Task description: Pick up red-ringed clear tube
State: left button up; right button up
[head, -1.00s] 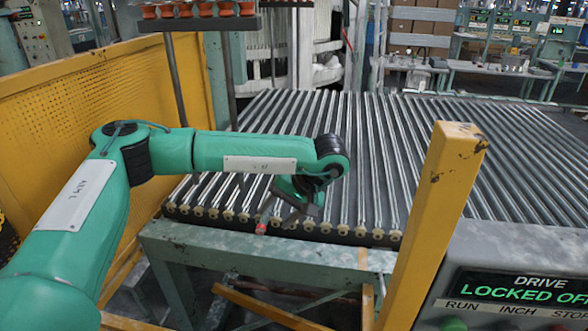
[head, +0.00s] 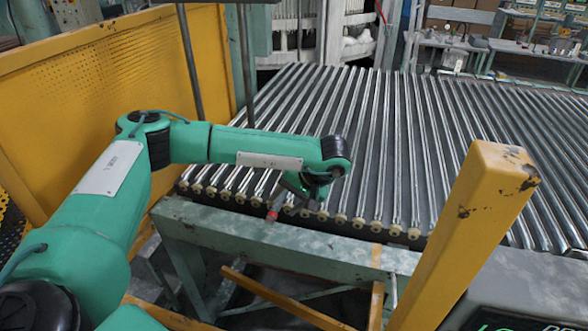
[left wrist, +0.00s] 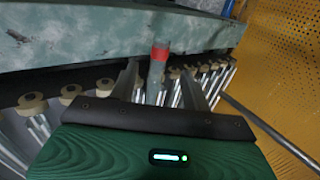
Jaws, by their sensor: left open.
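The red-ringed clear tube (head: 273,211) is at the near edge of the roller bed, its red band towards the green beam. In the left wrist view the tube (left wrist: 157,70) stands between the two fingers, with the red band beyond their tips. My left gripper (head: 281,200) is right at the tube, pointing down. In the left wrist view its fingers (left wrist: 160,76) are spread on either side of the tube, with a visible gap to each. The tube's lower part is hidden behind the gripper body. My right gripper is not in view.
The roller bed (head: 400,150) has many metal rollers with tan end caps along its near edge. A green beam (head: 330,248) runs just in front. A yellow post (head: 465,235) stands at right, and a yellow perforated guard (head: 100,90) at left.

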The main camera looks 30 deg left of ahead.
aim_at(275, 212)
pick_arm(q)
jog(key=shift+s+a+f, duration=0.1)
jog(key=shift+a+f, duration=0.1)
jog(key=p+x, duration=0.2)
jog(key=x, duration=0.1)
jog(key=shift+a+f, duration=0.2)
jog(key=shift+f, duration=0.05)
jog(key=shift+a+f, duration=0.25)
jog(key=shift+f, duration=0.25)
grip_shut()
